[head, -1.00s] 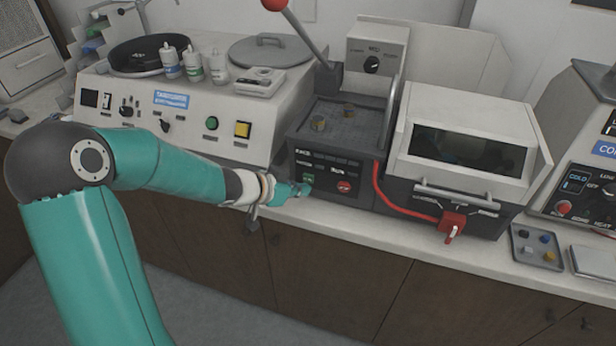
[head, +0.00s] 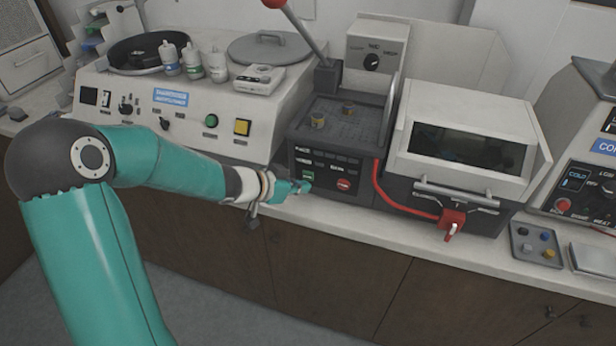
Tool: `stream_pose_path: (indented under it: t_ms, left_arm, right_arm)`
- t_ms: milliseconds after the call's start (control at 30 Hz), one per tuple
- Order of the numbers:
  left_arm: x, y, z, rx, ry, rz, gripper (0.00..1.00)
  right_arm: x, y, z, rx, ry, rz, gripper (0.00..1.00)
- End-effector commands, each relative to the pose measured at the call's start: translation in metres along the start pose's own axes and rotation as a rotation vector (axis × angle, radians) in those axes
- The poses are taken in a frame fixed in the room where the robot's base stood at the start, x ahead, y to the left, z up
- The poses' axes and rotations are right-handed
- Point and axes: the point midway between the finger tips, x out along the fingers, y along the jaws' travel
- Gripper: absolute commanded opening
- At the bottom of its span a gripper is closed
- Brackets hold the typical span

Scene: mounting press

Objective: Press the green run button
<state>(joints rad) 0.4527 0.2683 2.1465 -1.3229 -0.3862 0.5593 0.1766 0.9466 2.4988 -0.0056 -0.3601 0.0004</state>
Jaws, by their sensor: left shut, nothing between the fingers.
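The green run button (head: 308,176) is on the dark front panel of the mounting press (head: 325,160), in the middle of the head view. A red button (head: 344,184) sits to its right on the same panel. My left gripper (head: 304,187) is shut and empty. Its tip is right at the green button, just below it in the picture, and its fingers hide part of the panel. I cannot tell whether the tip touches the button. My right gripper is not in view.
A grinder-polisher (head: 190,110) with another green button (head: 211,121) and a yellow button (head: 242,127) stands to the left. A red hose (head: 392,201) and a hooded unit (head: 465,150) are on the right. A small tray (head: 536,246) lies farther right. The counter's front strip is narrow.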

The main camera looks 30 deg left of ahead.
Motion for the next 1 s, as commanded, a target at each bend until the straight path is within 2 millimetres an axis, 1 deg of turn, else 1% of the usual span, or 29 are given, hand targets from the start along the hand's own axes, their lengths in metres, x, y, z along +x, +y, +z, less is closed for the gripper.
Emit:
stream_pose_path:
  t_ms: [367, 667, 1000]
  left_arm:
    - [-0.0001, -0.0003, -0.0005, 0.000, 0.000, 0.000, 0.00]
    - [0.0038, -0.0040, -0.0057, -0.001, 0.000, 0.000, 0.00]
    - [0.0048, -0.0043, -0.0053, 0.000, 0.000, 0.000, 0.00]
  right_arm:
    - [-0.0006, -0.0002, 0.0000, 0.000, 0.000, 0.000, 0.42]
    - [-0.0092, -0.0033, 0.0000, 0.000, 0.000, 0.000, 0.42]
    - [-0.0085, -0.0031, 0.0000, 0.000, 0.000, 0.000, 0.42]
